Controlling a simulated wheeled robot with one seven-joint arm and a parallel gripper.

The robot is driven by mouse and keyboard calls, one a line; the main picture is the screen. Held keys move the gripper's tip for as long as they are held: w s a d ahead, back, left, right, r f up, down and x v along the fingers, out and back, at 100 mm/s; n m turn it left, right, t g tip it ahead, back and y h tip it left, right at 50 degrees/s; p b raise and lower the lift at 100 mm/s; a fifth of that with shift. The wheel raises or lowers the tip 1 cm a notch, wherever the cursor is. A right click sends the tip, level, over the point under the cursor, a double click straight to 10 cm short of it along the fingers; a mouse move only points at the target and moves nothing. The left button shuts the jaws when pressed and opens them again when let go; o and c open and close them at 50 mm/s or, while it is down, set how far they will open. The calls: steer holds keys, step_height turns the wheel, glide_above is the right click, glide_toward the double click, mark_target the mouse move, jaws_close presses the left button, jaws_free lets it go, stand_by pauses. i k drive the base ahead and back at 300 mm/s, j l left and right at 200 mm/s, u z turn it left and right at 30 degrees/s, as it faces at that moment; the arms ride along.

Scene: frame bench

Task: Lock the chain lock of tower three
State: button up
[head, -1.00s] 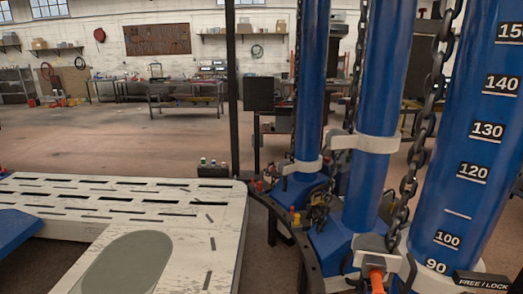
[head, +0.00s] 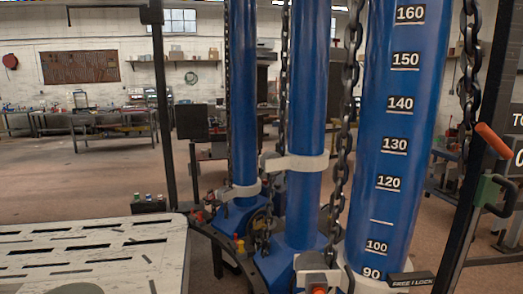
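Three blue towers stand in a row: a near one (head: 392,140) with a number scale from 90 to 160, a middle one (head: 308,130) and a far one (head: 243,95). Which is tower three I cannot tell from them. A dark chain (head: 344,150) hangs left of the near tower, another (head: 285,90) beside the middle one. At the near tower's base is a dark plate (head: 411,281) marked FREE / LOCK; its lock state is not readable. An orange part (head: 319,290) is cut off at the bottom edge. My gripper is not in view.
A dark post at the right carries an orange-handled lever (head: 494,140) and a green-and-black handle (head: 490,193). A slotted white bench deck (head: 110,225) fills the lower left. Open floor (head: 80,170) lies behind it, with worktables (head: 115,125) along the far wall.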

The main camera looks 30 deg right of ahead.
mark_target(498, 149)
steer(key=z, duration=1.2)
